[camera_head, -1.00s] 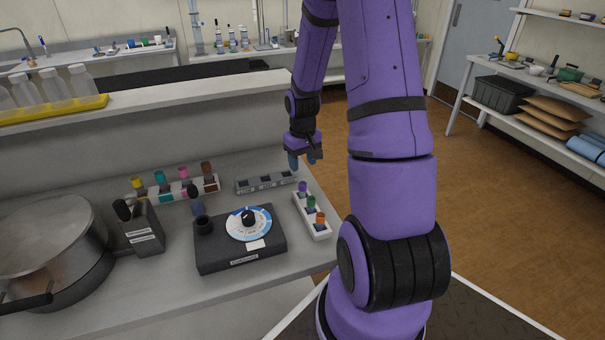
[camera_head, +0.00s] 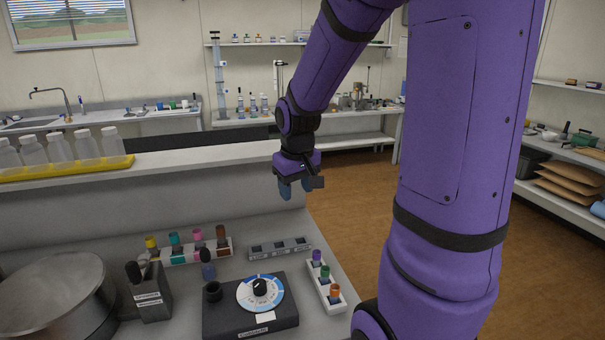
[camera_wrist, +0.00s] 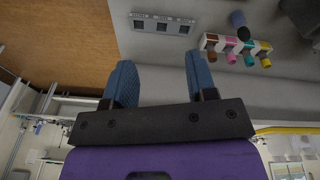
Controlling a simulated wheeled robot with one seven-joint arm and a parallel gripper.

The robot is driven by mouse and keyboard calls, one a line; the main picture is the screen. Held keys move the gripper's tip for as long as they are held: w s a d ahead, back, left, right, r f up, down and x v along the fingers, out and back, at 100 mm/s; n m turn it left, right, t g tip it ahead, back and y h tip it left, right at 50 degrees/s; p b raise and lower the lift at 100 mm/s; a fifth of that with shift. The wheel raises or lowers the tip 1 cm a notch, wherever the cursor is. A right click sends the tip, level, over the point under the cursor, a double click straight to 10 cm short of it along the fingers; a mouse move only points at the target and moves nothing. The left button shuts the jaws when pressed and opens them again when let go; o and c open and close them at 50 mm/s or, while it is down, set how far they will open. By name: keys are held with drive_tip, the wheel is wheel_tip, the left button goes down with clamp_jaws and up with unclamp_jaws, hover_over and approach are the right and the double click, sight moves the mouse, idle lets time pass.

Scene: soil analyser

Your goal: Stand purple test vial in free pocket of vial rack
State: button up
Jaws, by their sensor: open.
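The purple-capped vial (camera_head: 317,256) stands in a small white rack (camera_head: 335,310) at the bench's right edge, with a green-capped vial (camera_head: 324,272) and an orange-capped vial (camera_head: 335,291). A grey rack (camera_head: 268,257) with three empty-looking square pockets lies behind the dial device; it also shows in the wrist view (camera_wrist: 150,30). A white rack (camera_head: 186,258) holds yellow, teal, pink and brown vials. My gripper (camera_head: 297,188) is open and empty, pointing down well above the bench. The wrist view shows its blue fingers (camera_wrist: 158,65) apart; the purple vial is not visible there.
A black device with a blue-white dial (camera_head: 260,292), a dark caddy (camera_head: 150,298) and a metal pot (camera_head: 58,305) crowd the front bench. A raised shelf bears bottles on a yellow tray (camera_head: 70,170). Open floor lies to the right.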

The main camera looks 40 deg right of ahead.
drive_tip(key=s+a+r+n+t+y, duration=0.1)
drive_tip(key=s+a+r+t, duration=0.2)
drive_tip(key=s+a+r, duration=1)
drive_tip(key=shift+s+n+t, duration=0.3)
drive_tip(key=shift+s+n, duration=0.1)
drive_tip(key=shift+s, duration=1.25)
